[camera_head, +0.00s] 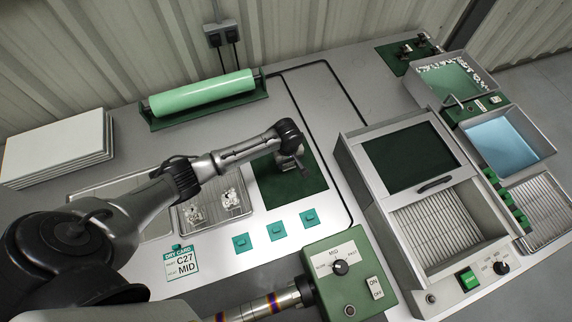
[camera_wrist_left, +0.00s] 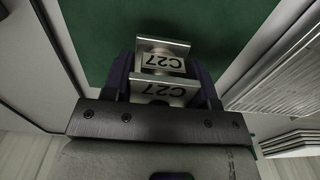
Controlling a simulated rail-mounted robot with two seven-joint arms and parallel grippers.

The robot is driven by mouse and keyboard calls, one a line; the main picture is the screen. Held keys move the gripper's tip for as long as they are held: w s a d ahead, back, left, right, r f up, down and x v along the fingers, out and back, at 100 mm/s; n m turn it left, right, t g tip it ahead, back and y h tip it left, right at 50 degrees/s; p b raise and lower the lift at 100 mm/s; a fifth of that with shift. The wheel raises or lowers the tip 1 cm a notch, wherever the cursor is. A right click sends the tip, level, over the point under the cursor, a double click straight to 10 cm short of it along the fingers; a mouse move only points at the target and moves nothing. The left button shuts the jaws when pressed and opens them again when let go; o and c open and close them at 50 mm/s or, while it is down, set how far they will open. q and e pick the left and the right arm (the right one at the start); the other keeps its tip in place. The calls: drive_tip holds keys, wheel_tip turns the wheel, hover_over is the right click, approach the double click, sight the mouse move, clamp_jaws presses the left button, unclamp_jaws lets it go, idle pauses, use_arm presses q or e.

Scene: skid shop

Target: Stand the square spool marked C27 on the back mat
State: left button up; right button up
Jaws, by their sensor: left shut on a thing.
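My left gripper (camera_head: 290,163) reaches in from the left and is over the dark green mat (camera_head: 290,193). It is shut on the square metal spool marked C27 (camera_wrist_left: 162,58). In the left wrist view the spool's two square flanges both show the C27 label, one behind the other, between the dark fingers. The green mat (camera_wrist_left: 210,30) fills the view behind it. In the head view the spool is mostly hidden by the gripper. I cannot tell whether it touches the mat. My right gripper is not in view.
A wire tray (camera_head: 212,226) with small pale metal pieces is left of the mat. Teal tags (camera_head: 274,230) lie in front. A green control box (camera_head: 349,272) marked MID stands nearer. A grey machine (camera_head: 366,190) stands right. A light green roll (camera_head: 201,93) is behind.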

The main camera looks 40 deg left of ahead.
sight(286, 164)
use_arm(q)
drive_tip(key=shift+a+f, duration=0.2)
drive_tip(key=shift+a, duration=0.1)
wheel_tip(286, 164, down, 3)
drive_tip(key=shift+f+b, duration=0.2)
drive_tip(key=shift+b, duration=0.45)
drive_tip(key=shift+f, duration=0.25)
drive_tip(key=o, duration=1)
drive_tip(key=shift+f, duration=0.15)
